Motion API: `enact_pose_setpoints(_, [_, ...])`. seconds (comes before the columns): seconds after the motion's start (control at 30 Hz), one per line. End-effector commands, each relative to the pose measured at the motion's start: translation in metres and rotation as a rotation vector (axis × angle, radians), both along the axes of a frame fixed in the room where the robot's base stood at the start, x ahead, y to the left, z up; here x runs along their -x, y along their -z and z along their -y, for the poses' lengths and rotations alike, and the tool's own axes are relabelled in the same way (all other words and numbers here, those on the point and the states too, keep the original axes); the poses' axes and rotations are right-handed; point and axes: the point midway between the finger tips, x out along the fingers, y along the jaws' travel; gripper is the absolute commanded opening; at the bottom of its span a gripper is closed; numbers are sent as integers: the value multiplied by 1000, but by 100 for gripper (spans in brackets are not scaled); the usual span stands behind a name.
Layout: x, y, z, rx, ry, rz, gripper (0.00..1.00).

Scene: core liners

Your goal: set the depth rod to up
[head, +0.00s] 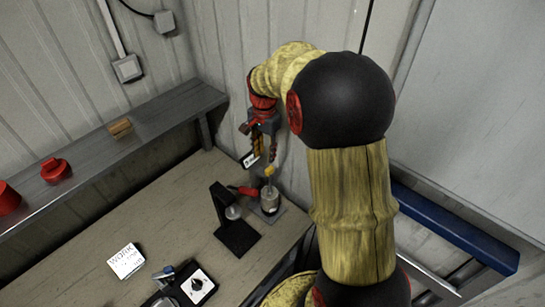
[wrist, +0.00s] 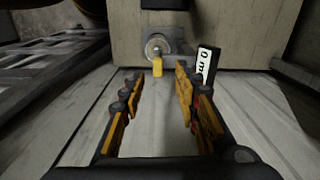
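A small device with a clear cylinder (head: 269,200) and a yellow-tipped part (head: 269,171) on top stands near the back corner of the workbench. I cannot tell for sure that the yellow part is the depth rod's handle, nor its setting. In the wrist view a yellow tab (wrist: 157,67) shows beside a round metal part (wrist: 158,46), beyond my fingertips. My gripper (head: 264,150) is above the device, with orange-padded fingers. The wrist view shows my gripper (wrist: 160,75) open, with nothing between the fingers. A small tag marked in mm (wrist: 206,64) is beside the right finger.
A black stand (head: 236,232) and a red-handled item (head: 245,191) are close beside the device. A shelf (head: 95,150) with red objects runs along the wall.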

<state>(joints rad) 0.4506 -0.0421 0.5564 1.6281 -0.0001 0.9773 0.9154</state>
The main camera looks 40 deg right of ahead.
Motion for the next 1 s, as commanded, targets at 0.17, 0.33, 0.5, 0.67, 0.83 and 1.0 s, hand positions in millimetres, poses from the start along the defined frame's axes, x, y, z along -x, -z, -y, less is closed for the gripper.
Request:
enact_pose_setpoints(0.17, [-2,10,14,-11,67,-22,32])
enact_pose_setpoints(0.33, [-2,30,13,-13,69,-24,32])
enact_pose_setpoints(0.5, [-2,56,13,-12,67,-23,32])
enact_pose_setpoints(0.67, [-2,75,13,-11,66,-21,32])
enact_pose_setpoints(0.83, [-2,85,13,-10,66,-20,32])
enact_pose_setpoints(1.0, [-3,86,13,-11,66,-19,32])
